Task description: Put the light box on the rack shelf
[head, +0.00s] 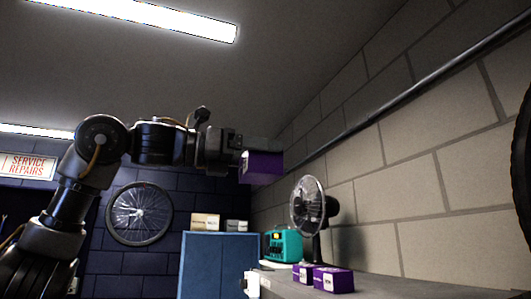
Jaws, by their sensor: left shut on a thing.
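My left gripper (238,158) is raised high in the middle of the head view, its arm coming in from the left. It is shut on a purple box (263,168), which I take to be the light box, and holds it in the air. Below and to the right is a grey surface (400,290), perhaps the rack shelf; I cannot tell for sure. Two similar purple boxes, a front one (333,280) and one behind it (303,273), sit on it. The held box is well above them and touches neither. My right gripper is out of view.
A black fan (309,207) and a teal device (280,245) stand on the grey surface. A blue cabinet (215,262) with small boxes (205,221) on top is behind. A wheel (139,214) hangs on the wall. A dark tyre (522,165) shows at the right edge.

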